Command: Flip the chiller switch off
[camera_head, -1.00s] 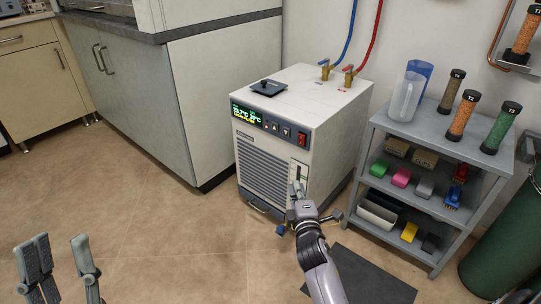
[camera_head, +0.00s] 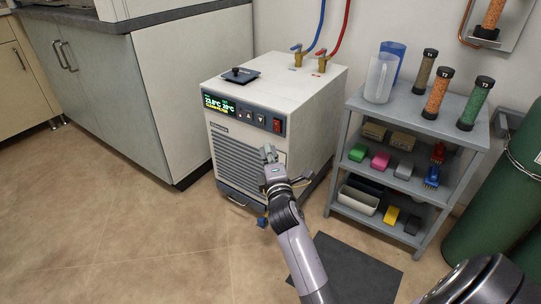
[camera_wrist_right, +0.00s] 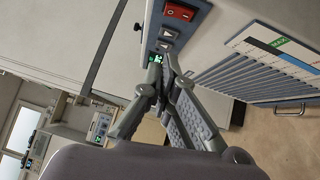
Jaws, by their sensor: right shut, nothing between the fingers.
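The chiller (camera_head: 240,160) is a white box on the floor with a grey louvred front. Its red switch (camera_head: 277,125) sits at the right end of the dark control strip, beside two arrow buttons and a lit green display (camera_head: 218,104). The red switch also shows at the top of the right wrist view (camera_wrist_right: 181,12). My right gripper (camera_head: 268,150) is shut and empty, just below the switch in the head view. In the right wrist view its fingertips (camera_wrist_right: 160,68) appear near the display end of the strip, apart from the switch. I cannot tell the switch's position. My left gripper is not in view.
A grey shelf (camera_head: 340,130) with bottles, coloured blocks and bins stands right of the chiller. Blue and red hoses rise behind it. A green cylinder (camera_head: 500,200) stands at far right. A cabinet (camera_head: 195,95) stands at left; the floor in front is mostly clear.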

